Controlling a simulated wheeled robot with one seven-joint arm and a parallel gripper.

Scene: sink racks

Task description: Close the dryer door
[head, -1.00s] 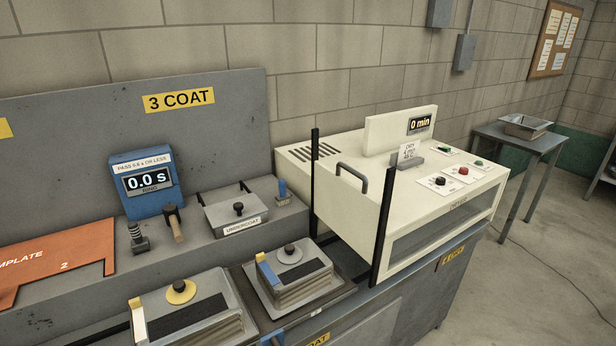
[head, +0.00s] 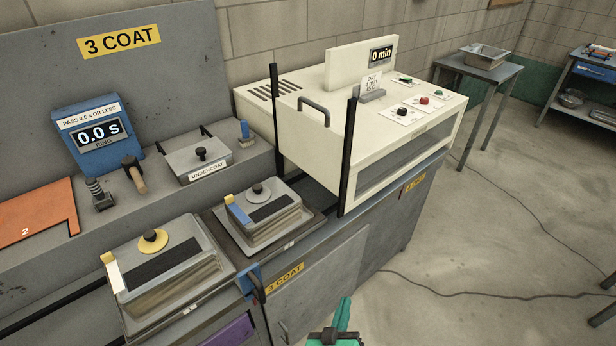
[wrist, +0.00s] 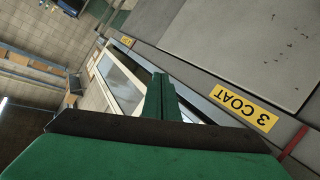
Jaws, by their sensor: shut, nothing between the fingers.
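The cream dryer (head: 395,140) stands on the grey bench, right of centre in the head view. A plain cream panel (head: 305,150), likely its door, is on its left side between two black upright posts, with a dark strip under its lower edge. A grey bar handle (head: 313,108) sits near the panel's top. My green gripper (head: 340,325) is low in the head view, in front of the bench and well below the handle. In the wrist view the fingers (wrist: 161,98) are together and empty, with the dryer's long window (wrist: 122,78) beyond them.
Two tray stacks (head: 160,265) (head: 265,212) sit on the bench left of the dryer. A blue timer (head: 95,135) and an undercoat box (head: 197,158) are behind them. A side table (head: 480,70) is at the back right. The floor (head: 450,240) right of the bench is largely clear, with a cable.

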